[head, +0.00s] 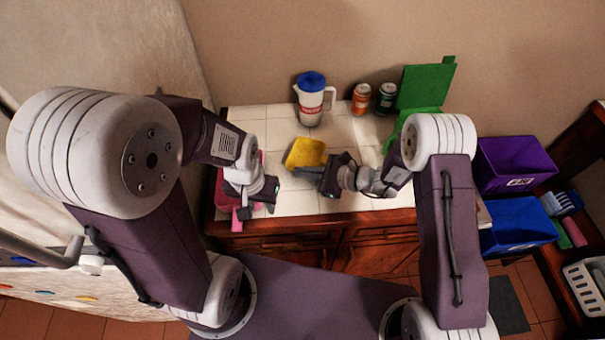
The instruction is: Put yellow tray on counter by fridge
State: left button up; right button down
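The yellow tray (306,151) lies on the white tiled counter (283,127), left of the middle. My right gripper (300,170) reaches in from the right, its fingers pointing left at the tray's front edge. I cannot tell whether it touches the tray or how far its fingers are apart. My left gripper (242,212) is over the counter's front left corner, pointing down, apart from the tray. Its finger opening is too small to judge. A pale surface with a handle and coloured magnets at the left, likely the fridge (40,275), is partly hidden by my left arm.
A white jug with a blue lid (312,98), an orange can (361,98), a dark can (385,98) and a green box (425,86) stand at the back. A magenta item (222,190) lies beside my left gripper. Purple (515,160) and blue (515,222) bins stand right.

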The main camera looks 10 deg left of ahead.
pick_arm(q)
jog(key=shift+s+f+b, duration=0.1)
jog(key=shift+f+b, duration=0.1)
jog(key=shift+b, duration=0.1)
pick_arm(e)
jog(key=shift+s+f, duration=0.1)
jog(key=shift+f, duration=0.1)
jog(key=c, duration=1.7)
grip_release()
pick_arm(q)
jog(key=shift+r, duration=0.15)
pick_arm(e)
jog(key=shift+r, duration=0.15)
